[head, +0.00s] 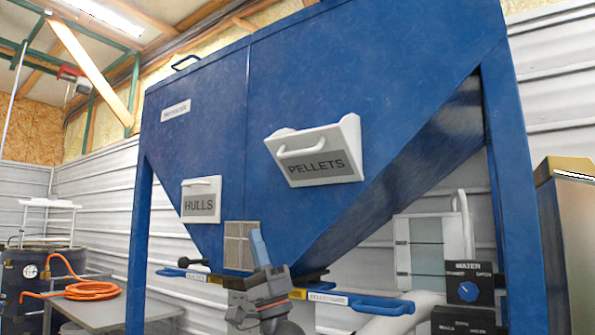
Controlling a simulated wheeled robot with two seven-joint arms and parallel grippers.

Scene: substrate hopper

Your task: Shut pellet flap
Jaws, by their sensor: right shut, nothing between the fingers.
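The pellet flap (316,164) is a white panel lettered PELLETS with a white handle, on the front of the blue hopper (215,95). It stands out from the hopper front at a tilt, with a white side wall showing at its right, so it looks open. My right gripper (259,250) is low in the middle, below and left of the flap and apart from it. It points up, its fingers are shut, and it holds nothing. My left gripper is not in view.
The hulls flap (201,200) lies flat on the hopper at left. Blue-handled slides (362,304) stick out below the hopper. A water control box (468,290) is at right. A table with an orange hose (92,290) stands at left. Air before the pellet flap is clear.

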